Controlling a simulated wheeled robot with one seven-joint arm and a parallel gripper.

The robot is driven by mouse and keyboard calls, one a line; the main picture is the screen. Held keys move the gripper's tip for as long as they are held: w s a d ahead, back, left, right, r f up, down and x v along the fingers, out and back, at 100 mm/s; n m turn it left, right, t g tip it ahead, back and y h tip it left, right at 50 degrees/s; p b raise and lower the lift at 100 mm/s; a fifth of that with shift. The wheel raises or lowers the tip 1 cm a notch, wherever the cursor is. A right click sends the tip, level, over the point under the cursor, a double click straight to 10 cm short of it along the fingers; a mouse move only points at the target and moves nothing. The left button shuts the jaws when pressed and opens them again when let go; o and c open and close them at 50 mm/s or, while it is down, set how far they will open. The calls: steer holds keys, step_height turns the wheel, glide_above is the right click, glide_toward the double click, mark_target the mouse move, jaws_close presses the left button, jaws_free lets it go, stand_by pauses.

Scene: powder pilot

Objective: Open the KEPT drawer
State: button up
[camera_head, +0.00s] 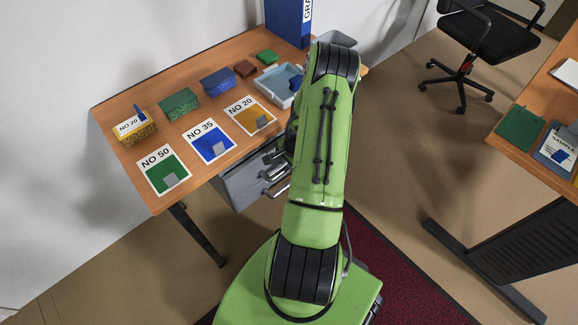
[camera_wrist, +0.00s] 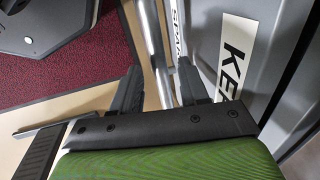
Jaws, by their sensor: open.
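The grey drawer unit (camera_head: 240,185) hangs under the front edge of the wooden desk in the head view, with silver bar handles beside my arm. In the wrist view, a drawer front with a white label reading "KE" (camera_wrist: 237,48), the rest cut off, fills the right side. My gripper (camera_wrist: 160,84) is open, its two dark fingers on either side of a silver handle bar (camera_wrist: 152,45). I cannot tell whether either finger touches the bar. A second, narrow label (camera_wrist: 180,28) stands beside it, hard to read. My arm hides most of the gripper in the head view.
The desk (camera_head: 150,190) holds colour cards, several small boxes and a pale blue tray (camera_head: 278,85). A second table (camera_head: 545,95) stands at the right, with an office chair (camera_head: 480,40) behind. Open floor lies between; a dark red mat (camera_head: 400,280) is under my base.

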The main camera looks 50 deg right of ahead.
jaws_close()
stand_by(0.3)
steer(key=shift+s, duration=0.1)
